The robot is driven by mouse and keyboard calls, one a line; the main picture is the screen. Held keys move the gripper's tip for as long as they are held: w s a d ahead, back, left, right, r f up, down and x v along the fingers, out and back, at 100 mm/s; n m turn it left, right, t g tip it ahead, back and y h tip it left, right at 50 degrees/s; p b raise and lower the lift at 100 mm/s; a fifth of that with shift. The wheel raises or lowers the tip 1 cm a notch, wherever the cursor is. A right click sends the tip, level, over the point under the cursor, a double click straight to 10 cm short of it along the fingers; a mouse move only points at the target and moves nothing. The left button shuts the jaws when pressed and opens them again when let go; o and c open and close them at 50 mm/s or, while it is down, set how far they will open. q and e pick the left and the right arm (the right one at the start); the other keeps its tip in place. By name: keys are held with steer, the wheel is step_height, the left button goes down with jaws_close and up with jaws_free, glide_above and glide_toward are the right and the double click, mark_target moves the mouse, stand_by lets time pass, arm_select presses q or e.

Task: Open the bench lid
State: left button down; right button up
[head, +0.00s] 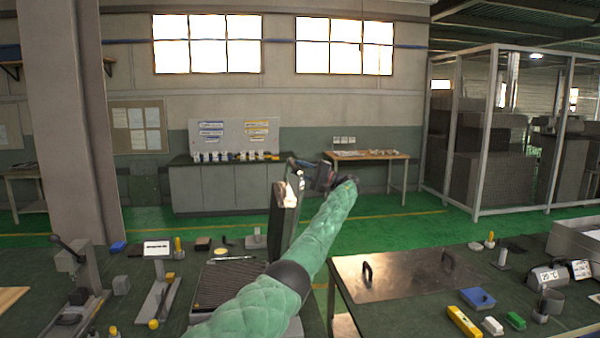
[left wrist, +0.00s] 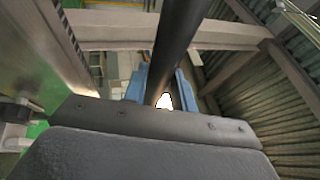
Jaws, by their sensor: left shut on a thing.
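The bench lid (head: 282,222) stands up almost edge-on, close to vertical, at the right side of a dark ribbed bed (head: 228,284) on the left bench. My left arm in its green sleeve reaches across in front of it. My left gripper (head: 306,172) is at the lid's upper end, shut on its handle. In the left wrist view a dark round bar (left wrist: 182,42), which looks like the handle, runs between the blue fingers (left wrist: 161,88). The exact contact is small in the head view, and my arm hides part of the bed. My right gripper is not in view.
A metal plate (head: 400,285) with two handles lies flat on the right bench. A yellow block (head: 464,321) and a blue tray (head: 478,298) lie beside it. A lever press (head: 75,275) stands at the far left. A gap separates the two benches.

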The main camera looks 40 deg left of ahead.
arm_select(q)
steer(key=shift+w+d, duration=0.3)
steer(key=shift+w, duration=0.05)
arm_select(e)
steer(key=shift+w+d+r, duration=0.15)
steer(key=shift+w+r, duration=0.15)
arm_select(q)
steer(key=c, duration=1.1)
jaws_free()
steer(key=shift+w+d+f, duration=0.1)
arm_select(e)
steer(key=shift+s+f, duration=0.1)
arm_select(q)
steer(key=b+v, duration=0.3)
steer(key=v, duration=0.4)
steer(key=shift+w+d+f+b, duration=0.15)
steer(key=shift+d+f+b, duration=0.05)
steer(key=shift+d+b, duration=0.2)
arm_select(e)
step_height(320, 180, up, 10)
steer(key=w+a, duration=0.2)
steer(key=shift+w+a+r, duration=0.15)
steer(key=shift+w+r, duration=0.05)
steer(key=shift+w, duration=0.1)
arm_select(q)
steer(key=shift+w+a, duration=0.1)
